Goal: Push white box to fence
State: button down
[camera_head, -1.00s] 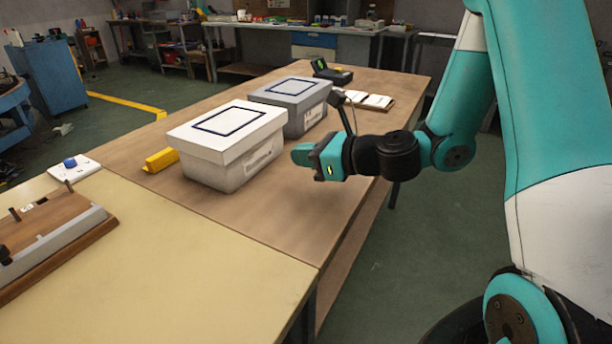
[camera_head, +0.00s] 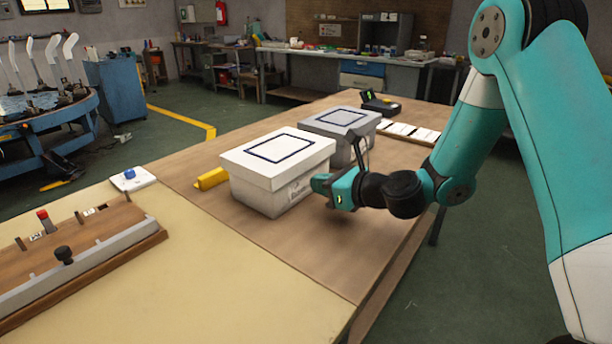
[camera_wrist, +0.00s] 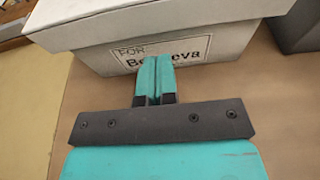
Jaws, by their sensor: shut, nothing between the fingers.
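The white box (camera_head: 273,182), lidded with a dark rectangle outlined on top, stands on the brown table. A yellow block (camera_head: 212,179), which may be the fence, lies on the table just beyond its left side. My gripper (camera_head: 322,183) is at the box's right side, low, with its fingers shut and empty. In the wrist view the shut fingertips (camera_wrist: 154,62) point at the box's labelled side (camera_wrist: 150,50) and overlap the label. I cannot tell whether they touch it.
A grey lidded box (camera_head: 341,132) stands close behind the white box. A black device (camera_head: 380,103) and white cards (camera_head: 410,131) lie farther back. A wooden fixture (camera_head: 85,250) sits on the cream table at left. The table front is clear.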

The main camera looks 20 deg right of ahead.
aim_at(305, 179)
jog(key=shift+w+a+r+p, duration=0.1)
jog(key=shift+w+a+p, duration=0.75)
jog(key=shift+w+p, duration=0.4)
jog(key=shift+w+a+f+p, duration=0.1)
jog(key=shift+w+a+p, duration=0.8)
jog(key=shift+p, duration=0.4)
jog(key=shift+w+a+r+p, duration=0.1)
jog(key=shift+w+a+p, duration=0.65)
jog(key=shift+w+p, duration=0.55)
jog(key=shift+s+d+f+b, duration=0.2)
jog(key=shift+s+d+b, duration=0.1)
jog(key=shift+s+b, duration=0.05)
jog(key=s+d+b, duration=0.2)
jog(key=s, duration=0.1)
jog(key=shift+s+d, duration=0.25)
jog(key=shift+d, duration=0.05)
jog(key=shift+s+d+r, duration=0.1)
jog(key=shift+s+d, duration=0.15)
jog(key=shift+s, duration=0.2)
